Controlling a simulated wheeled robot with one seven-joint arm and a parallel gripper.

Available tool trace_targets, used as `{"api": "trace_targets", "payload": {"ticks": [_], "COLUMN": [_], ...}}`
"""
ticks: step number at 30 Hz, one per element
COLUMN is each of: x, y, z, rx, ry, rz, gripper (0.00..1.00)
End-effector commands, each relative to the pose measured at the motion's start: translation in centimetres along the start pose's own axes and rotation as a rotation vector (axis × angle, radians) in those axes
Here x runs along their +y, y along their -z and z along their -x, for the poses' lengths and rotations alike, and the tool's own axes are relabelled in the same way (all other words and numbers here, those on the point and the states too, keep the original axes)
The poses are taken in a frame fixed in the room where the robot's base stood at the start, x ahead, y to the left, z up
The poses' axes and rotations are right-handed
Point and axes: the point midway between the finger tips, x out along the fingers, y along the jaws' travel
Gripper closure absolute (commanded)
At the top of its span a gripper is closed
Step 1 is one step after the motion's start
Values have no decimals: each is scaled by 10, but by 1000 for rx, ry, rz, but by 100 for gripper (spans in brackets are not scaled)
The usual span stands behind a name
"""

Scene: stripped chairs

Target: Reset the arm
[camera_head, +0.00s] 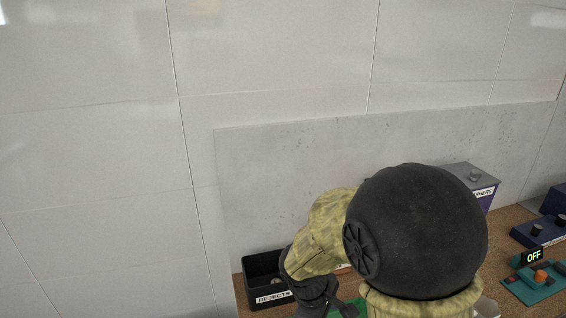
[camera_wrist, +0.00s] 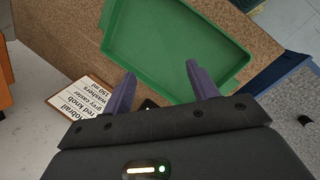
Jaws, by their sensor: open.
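My gripper (camera_wrist: 158,92) shows in the wrist view with its two purple fingers spread apart and nothing between them. It is above the near edge of a brown speckled worktop, by a green tray (camera_wrist: 115,30). In the head view my arm covers the middle of the bench, and the gripper's fingers cannot be made out there.
A black bin (camera_head: 272,297) labelled REJECTS stands left of my arm. A purple box (camera_head: 485,192) and a teal device (camera_head: 535,284) with an OFF display stand on the right. A printed card (camera_wrist: 84,112) lies beside the green tray. A grey panel (camera_head: 270,180) rises behind the bench.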

Motion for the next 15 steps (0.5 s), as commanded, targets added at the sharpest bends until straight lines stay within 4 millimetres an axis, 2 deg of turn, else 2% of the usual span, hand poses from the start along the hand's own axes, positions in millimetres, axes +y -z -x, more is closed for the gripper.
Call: {"api": "trace_targets", "payload": {"ticks": [1, 9, 12, 15], "x": [-2, -10, -11, -11], "y": [-14, -61, -73, -79], "z": [0, 3, 4, 5], "rx": [36, 211, 253, 275], "ry": [38, 181, 205, 216], "rz": [-124, -777, -960, -1056], "gripper": [41, 41, 41, 41]}}
